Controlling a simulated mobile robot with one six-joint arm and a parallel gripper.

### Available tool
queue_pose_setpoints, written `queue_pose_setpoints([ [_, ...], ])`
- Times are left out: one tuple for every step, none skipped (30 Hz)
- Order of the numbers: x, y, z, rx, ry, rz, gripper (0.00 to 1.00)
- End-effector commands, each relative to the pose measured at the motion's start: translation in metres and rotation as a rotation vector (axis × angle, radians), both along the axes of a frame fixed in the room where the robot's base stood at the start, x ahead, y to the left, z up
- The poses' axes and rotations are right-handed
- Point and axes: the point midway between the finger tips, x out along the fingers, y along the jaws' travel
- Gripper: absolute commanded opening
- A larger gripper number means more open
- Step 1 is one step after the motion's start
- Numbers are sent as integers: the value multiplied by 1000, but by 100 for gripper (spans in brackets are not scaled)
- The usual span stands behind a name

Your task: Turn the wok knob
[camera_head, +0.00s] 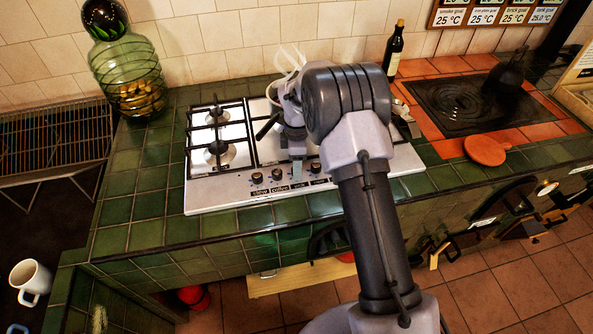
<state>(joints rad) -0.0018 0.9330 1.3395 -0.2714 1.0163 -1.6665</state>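A white and steel gas hob (208,192) is set in the green tiled counter. Several black knobs stand along its front panel, among them a left one (257,178), a second one (277,175) and one farther right (315,167). Small labels sit below them; the left ones seem to read "stew" and "coffee". I cannot make out a wok label, and my arm covers the right part of the panel. My gripper (297,168) points down at the knob row, between the second knob and the one farther right. Whether it touches a knob, or is open or shut, cannot be told.
A green glass jar (128,75) stands at the back left, and a dark bottle (394,48) behind the hob. A black kettle (507,72) is on the dark hotplate (455,105) at right. A red-orange round item (486,150) lies before it.

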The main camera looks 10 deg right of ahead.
Motion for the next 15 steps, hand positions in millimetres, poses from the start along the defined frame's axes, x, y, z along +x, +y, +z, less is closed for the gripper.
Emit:
queue_pose_setpoints([
  [0, 0, -8, 0, 1, 0, 52],
  [0, 0, -10, 0, 0, 0, 52],
  [0, 0, -12, 0, 0, 0, 52],
  [0, 0, -13, 0, -1, 0, 52],
  [0, 0, -13, 0, -1, 0, 52],
  [0, 0, -14, 0, -1, 0, 52],
  [0, 0, -13, 0, -1, 0, 52],
  [0, 0, -13, 0, -1, 0, 52],
  [0, 0, -13, 0, -1, 0, 52],
  [0, 0, -13, 0, -1, 0, 52],
  [0, 0, -13, 0, -1, 0, 52],
  [0, 0, -13, 0, -1, 0, 48],
  [0, 0, -13, 0, -1, 0, 42],
  [0, 0, -13, 0, -1, 0, 36],
  [0, 0, -13, 0, -1, 0, 28],
])
